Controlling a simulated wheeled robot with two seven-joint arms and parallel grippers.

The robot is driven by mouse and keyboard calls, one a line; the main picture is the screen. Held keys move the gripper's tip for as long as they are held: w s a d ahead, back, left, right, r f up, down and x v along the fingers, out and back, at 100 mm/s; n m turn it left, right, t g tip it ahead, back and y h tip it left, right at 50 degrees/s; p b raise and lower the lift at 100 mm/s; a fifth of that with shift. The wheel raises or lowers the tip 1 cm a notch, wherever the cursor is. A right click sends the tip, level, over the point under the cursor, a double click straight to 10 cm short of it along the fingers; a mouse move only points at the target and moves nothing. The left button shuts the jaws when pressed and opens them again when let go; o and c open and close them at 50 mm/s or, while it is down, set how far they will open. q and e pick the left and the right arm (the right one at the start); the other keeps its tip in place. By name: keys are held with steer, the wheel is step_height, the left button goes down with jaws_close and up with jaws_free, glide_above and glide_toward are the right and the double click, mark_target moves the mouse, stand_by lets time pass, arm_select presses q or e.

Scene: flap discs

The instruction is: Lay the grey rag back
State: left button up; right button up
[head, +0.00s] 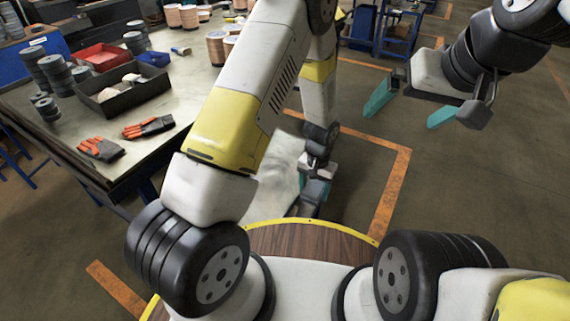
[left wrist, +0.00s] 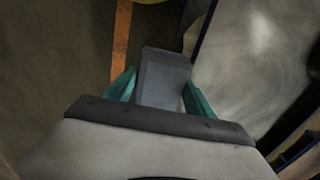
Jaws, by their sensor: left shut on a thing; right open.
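My left gripper (head: 318,180) is low, beyond my base and by the right end of the pale worktop. It is shut on a flat, blue-grey piece, the grey rag (head: 309,198). In the left wrist view the rag (left wrist: 164,76) sticks out between the two teal fingers (left wrist: 159,90). The rag is beside the dark edge of the pale surface (left wrist: 250,60), with floor on its other side; I cannot tell whether it touches the surface. My right gripper (head: 411,107) is open and empty, raised over the floor at the upper right.
The worktop (head: 190,85) at left carries work gloves (head: 148,127), a dark open box (head: 125,105), a red tray (head: 100,56), a blue bin (head: 153,58), stacked grey discs (head: 58,75) and copper-coloured spools (head: 216,45). My left arm hides part of it. Orange lines (head: 395,190) mark open floor.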

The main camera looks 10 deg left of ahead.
arm_select(q)
steer(key=shift+s+d+f, duration=0.15)
steer(key=shift+d+f, duration=0.15)
steer(key=shift+f, duration=0.1)
steer(key=shift+a+f, duration=0.2)
steer(key=shift+a, duration=0.05)
glide_above(279, 187)
steer(key=shift+s+d+f, duration=0.2)
steer(key=shift+s+f, duration=0.05)
steer(key=shift+f, duration=0.4)
steer(key=shift+w+a+f, duration=0.1)
steer(key=shift+a+f, duration=0.05)
steer(key=shift+f, duration=0.75)
steer(key=shift+w+a+f, duration=0.1)
steer(key=shift+a+f, duration=0.05)
steer(key=shift+f, duration=0.7)
steer(key=shift+f, duration=0.15)
steer(key=o, duration=1.3)
